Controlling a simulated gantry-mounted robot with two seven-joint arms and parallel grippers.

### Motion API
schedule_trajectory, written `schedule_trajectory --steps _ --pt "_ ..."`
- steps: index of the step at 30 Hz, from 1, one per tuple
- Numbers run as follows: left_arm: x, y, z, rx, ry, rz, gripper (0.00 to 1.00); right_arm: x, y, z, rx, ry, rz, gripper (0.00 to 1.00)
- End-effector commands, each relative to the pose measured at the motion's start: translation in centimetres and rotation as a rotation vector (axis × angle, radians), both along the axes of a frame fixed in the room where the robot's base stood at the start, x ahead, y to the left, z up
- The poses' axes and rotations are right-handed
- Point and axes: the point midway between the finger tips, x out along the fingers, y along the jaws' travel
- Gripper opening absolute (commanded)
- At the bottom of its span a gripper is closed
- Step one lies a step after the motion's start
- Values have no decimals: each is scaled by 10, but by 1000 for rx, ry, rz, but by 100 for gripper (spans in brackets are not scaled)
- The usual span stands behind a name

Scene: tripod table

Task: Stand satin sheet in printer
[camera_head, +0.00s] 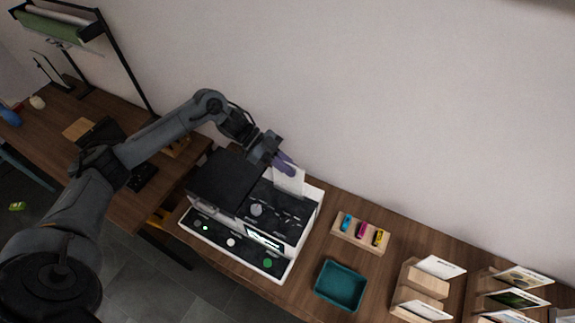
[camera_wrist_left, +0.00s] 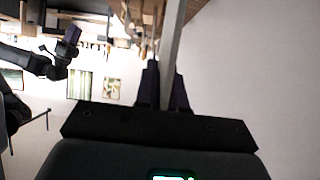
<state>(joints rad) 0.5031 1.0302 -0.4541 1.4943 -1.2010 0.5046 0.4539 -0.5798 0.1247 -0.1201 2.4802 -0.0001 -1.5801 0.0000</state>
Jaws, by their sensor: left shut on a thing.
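The printer (camera_head: 222,180), black with a white body, stands on the wooden table. My left gripper (camera_head: 285,166), with purple fingers, is above the printer's back edge. It is shut on a white sheet (camera_head: 290,183), which hangs down from the fingers at the rear of the printer. I cannot tell whether its lower edge is inside the feed slot. In the left wrist view the sheet (camera_wrist_left: 172,40) shows edge-on between the dark fingers. What looks like my right gripper (camera_wrist_left: 72,35) shows small at the left of that view; its jaws are unclear.
A wooden holder (camera_head: 360,233) with blue, pink and yellow cartridges lies right of the printer. A teal tray (camera_head: 341,286) is in front of it. Wooden racks (camera_head: 423,282) with white and picture cards stand at the right. The wall is close behind the printer.

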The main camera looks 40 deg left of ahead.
Motion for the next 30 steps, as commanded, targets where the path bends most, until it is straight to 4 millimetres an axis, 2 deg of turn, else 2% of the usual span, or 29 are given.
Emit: schedule_trajectory --steps 30 --pt "0 0 -48 1 1 0 0 0 1 -28 5 1 -4 43"
